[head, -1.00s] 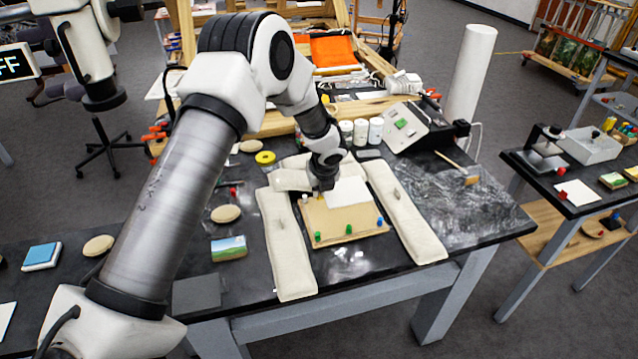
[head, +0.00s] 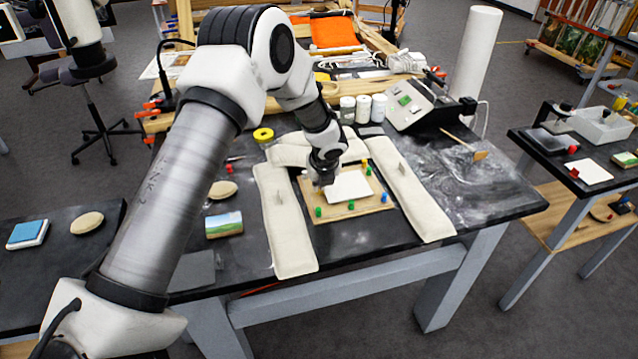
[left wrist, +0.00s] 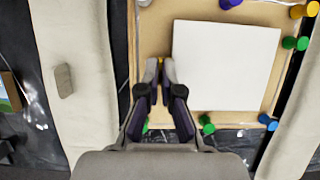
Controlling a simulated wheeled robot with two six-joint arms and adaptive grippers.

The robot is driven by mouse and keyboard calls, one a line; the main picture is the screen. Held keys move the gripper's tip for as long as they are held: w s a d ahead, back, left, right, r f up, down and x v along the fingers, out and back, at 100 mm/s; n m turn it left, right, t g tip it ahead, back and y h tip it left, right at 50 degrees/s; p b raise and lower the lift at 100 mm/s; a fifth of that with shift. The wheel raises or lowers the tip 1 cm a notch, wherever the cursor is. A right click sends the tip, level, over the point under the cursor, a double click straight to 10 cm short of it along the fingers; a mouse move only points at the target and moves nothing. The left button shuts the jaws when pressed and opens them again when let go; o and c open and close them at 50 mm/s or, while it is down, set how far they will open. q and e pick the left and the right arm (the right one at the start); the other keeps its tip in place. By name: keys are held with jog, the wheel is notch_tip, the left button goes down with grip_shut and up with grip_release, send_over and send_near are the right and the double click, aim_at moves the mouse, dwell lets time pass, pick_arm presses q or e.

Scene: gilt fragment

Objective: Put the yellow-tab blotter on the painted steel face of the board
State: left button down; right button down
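The blotter is a white sheet (head: 349,186) over the tan board (head: 322,218), among coloured pegs. In the left wrist view the sheet (left wrist: 225,65) covers the middle of the board (left wrist: 150,30). My left gripper (head: 323,182) is at the sheet's left edge. Its fingertips (left wrist: 160,68) are nearly together there, with a small yellowish bit between them that looks like the tab. Whether the sheet touches the board or hangs just above it I cannot tell. No separate painted steel face can be told apart under the sheet. My right gripper is not in view.
Long cream padded bags flank the board left (head: 285,225) and right (head: 408,195). Green pegs (head: 319,211) and a blue peg (head: 383,197) stand along its front edge. A slanted panel box (head: 415,112) and white jars (head: 362,108) stand behind. The table's right part is mostly clear.

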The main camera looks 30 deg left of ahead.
pick_arm(q)
jog(key=shift+f, duration=0.4)
dwell(0.3)
jog(key=c, duration=1.2)
grip_release()
jog(key=shift+c, duration=0.2)
